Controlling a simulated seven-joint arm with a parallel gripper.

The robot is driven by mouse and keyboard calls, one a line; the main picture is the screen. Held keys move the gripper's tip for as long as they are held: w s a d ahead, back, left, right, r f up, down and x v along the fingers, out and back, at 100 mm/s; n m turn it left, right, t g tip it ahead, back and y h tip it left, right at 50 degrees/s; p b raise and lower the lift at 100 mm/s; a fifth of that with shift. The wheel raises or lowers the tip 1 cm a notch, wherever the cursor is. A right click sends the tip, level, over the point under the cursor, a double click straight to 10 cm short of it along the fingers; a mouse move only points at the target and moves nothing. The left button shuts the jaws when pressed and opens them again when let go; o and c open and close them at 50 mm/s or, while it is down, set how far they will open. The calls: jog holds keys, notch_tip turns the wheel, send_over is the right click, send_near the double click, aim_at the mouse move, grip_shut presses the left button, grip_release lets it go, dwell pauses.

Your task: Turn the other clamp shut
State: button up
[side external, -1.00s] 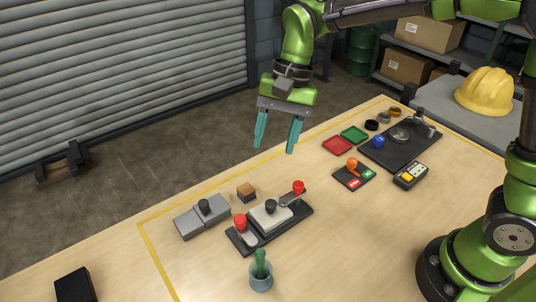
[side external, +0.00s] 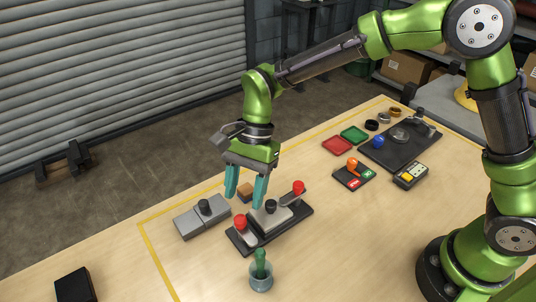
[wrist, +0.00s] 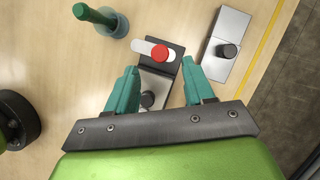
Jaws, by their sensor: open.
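The casing (side external: 262,220), a light grey block with a black knob, sits on a dark base plate (side external: 247,250) in the side view. The near-left clamp has a red knob (side external: 240,222). In the wrist view its pale lever (wrist: 142,46) lies crosswise on the plate's end, apart from the casing. The far-right clamp has a red knob (side external: 299,187), and its lever appears to reach onto the casing. My gripper (side external: 246,190) is open and empty above the casing. In the wrist view the near clamp's red knob (wrist: 159,53) shows between and just beyond the fingertips.
A grey two-part block (side external: 203,218) with a black knob stands left of the fixture. A pot with a green handle (side external: 261,276) stands in front. A switch box (side external: 354,175) and trays lie farther right.

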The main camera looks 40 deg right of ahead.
aim_at(241, 217)
jog(key=x, duration=0.5)
jog(key=shift+f, duration=0.15)
grip_shut()
